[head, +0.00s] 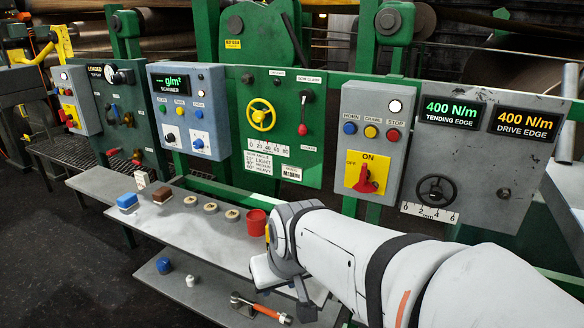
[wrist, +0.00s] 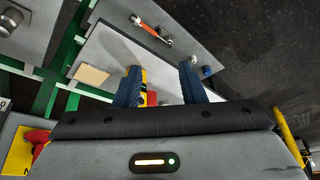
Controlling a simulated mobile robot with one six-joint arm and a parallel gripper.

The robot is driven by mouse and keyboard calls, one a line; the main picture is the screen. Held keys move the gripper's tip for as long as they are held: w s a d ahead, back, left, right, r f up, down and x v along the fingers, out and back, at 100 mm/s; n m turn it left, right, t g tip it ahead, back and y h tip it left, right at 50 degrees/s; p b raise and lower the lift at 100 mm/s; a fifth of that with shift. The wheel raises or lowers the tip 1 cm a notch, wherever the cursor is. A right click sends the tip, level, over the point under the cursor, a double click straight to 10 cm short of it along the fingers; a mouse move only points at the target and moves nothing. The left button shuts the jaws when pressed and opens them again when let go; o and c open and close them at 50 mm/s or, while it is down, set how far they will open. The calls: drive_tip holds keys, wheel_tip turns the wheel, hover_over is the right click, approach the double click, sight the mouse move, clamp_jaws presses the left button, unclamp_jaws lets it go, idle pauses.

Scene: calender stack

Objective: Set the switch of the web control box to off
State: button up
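A grey control box (head: 387,104) with HORN, CRAWL and STOP buttons stands right of centre in the head view; I cannot read a "web" label on it. Its yellow plate (head: 352,182) is marked ON at the top and OFF at the left. The red switch (head: 366,179) on it seems to point up at ON. My gripper (wrist: 160,82) is open in the wrist view, its blue fingers apart with nothing clearly held. It is low, over the shelf and below the box. In the head view my arm hides the fingers.
The upper shelf (head: 150,220) carries a red cup (head: 256,221), several round pieces and blocks. A hammer (head: 262,308) lies on the lower shelf. Another box (head: 77,98) with a red switch stands far left. A handwheel panel (head: 480,160) is at the right.

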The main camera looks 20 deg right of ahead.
sight(363, 176)
drive_tip(key=w+d+f+m+t+h+b, duration=0.15)
drive_tip(key=w+d+t+b, duration=0.35)
drive_tip(key=w, duration=0.5)
drive_tip(key=w+d+m+t+h+b, duration=0.25)
drive_tip(key=w+d+t+b, duration=0.2)
drive_tip(key=w+d, duration=0.35)
drive_tip(key=d+m+h+b, duration=0.2)
drive_tip(key=d+h, duration=0.2)
drive_tip(key=d, duration=0.1)
drive_tip(key=w+d+r+m+h+b, duration=0.1)
drive_tip(key=d+h+b, duration=0.2)
drive_tip(key=d, duration=0.3)
drive_tip(key=d+r+m+h+b, duration=0.1)
drive_tip(key=d+m+h+b, duration=0.1)
drive_tip(key=d+h, duration=0.4)
drive_tip(key=shift+w+d+r+m+t+b, duration=0.1)
drive_tip(key=shift+w+r+m+t+b, duration=0.05)
drive_tip(key=shift+r+m+t+b, duration=0.15)
drive_tip(key=x, duration=0.7)
